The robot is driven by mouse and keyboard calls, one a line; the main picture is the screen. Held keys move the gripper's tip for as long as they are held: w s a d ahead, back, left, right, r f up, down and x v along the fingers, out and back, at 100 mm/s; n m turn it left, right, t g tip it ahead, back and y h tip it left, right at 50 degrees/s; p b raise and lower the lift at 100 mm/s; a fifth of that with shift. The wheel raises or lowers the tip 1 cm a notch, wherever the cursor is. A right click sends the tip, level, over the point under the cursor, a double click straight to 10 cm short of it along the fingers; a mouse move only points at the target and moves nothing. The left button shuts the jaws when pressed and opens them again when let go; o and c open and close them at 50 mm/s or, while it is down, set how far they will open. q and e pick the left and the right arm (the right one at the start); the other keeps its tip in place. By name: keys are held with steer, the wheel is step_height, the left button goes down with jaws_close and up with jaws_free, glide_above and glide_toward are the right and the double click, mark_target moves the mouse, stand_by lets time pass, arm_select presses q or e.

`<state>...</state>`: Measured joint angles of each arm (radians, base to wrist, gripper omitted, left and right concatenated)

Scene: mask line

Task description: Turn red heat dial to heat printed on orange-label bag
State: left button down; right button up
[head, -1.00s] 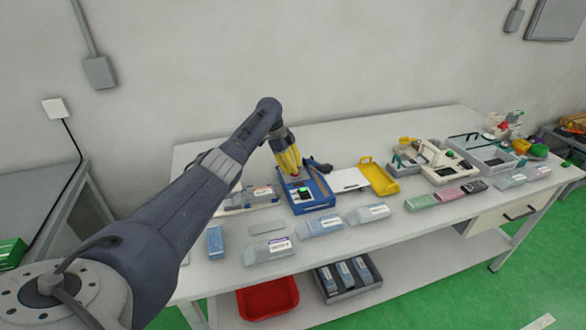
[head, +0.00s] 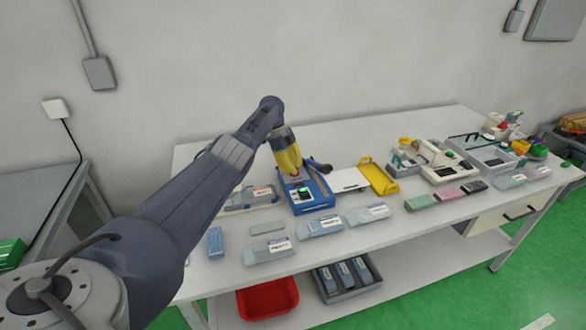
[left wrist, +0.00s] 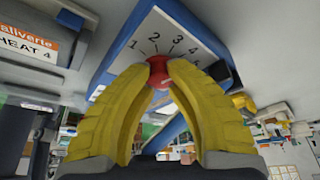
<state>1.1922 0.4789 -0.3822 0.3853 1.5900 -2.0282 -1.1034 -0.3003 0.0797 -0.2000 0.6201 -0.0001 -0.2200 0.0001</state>
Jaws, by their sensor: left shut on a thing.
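The red heat dial (left wrist: 158,68) is on the sloped face of a blue machine (head: 314,207), beside printed numbers 1 to 5 (left wrist: 166,36). My left gripper (head: 294,176) reaches down to the machine. Its yellow fingers are shut on the dial, one on each side, in the left wrist view (left wrist: 159,75). They cover much of the dial, and I cannot tell which number it points to. The orange-label bag (head: 262,191) lies left of the machine. Its label reads "HEAT 4" in the left wrist view (left wrist: 32,47). My right gripper is not in view.
Several grey-blue bags (head: 320,227) lie along the front of the white table (head: 350,128). A white board (head: 347,180) and yellow tray (head: 379,176) stand right of the machine. A black-handled lever (head: 320,167) is close to my gripper.

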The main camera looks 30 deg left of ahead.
arm_select(q)
steer(key=shift+d+f, duration=0.1)
steer(key=shift+f, duration=0.05)
steer(key=c, duration=1.1)
jaws_free()
steer(key=shift+o, duration=0.2)
steer(key=v, duration=1.2)
